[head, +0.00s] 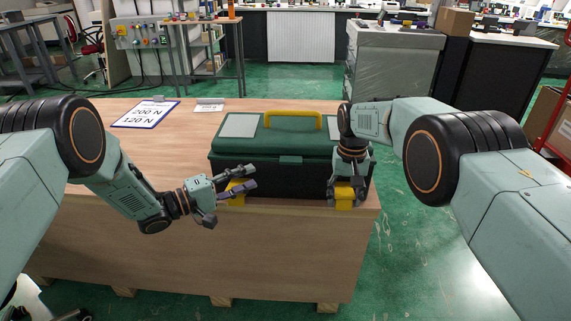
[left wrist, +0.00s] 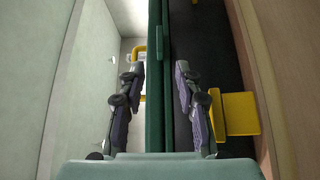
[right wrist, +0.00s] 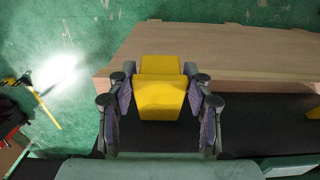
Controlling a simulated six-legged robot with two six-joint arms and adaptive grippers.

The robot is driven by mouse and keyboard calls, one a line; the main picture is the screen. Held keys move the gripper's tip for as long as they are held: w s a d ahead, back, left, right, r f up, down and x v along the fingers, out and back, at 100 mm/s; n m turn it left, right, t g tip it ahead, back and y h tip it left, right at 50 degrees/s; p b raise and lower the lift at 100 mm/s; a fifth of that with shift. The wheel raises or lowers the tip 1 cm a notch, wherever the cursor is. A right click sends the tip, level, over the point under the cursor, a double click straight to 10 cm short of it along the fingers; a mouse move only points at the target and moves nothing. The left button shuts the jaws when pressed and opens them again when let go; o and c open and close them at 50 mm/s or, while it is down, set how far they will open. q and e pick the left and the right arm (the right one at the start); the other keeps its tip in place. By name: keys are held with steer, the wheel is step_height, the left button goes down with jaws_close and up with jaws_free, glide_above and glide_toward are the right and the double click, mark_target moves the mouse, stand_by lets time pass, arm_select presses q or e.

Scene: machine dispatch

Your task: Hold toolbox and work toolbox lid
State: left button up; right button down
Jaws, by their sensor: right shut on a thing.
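A green toolbox (head: 262,165) with a green lid (head: 283,140) and a yellow top handle (head: 294,115) stands on the wooden table near its front edge. The lid looks closed. Two yellow latches sit on its front. My right gripper (head: 344,196) is shut on the right yellow latch (right wrist: 160,92), between its fingers in the right wrist view. My left gripper (head: 247,180) is open in front of the left yellow latch (head: 237,194). In the left wrist view its fingers (left wrist: 158,88) are spread around the lid edge, with the left latch (left wrist: 238,113) beside the right finger.
The wooden table (head: 200,235) has clear surface left of the toolbox. A blue-edged sign (head: 146,113) and a small white card (head: 209,107) lie at the back left. A grey wrapped cabinet (head: 393,62) stands behind on the green floor.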

mark_target(287, 164)
arm_select(q)
steer(key=x, duration=1.1)
steer(key=shift+w+d, duration=0.25)
steer(key=shift+d, duration=0.1)
steer(key=shift+c, duration=0.3)
jaws_close()
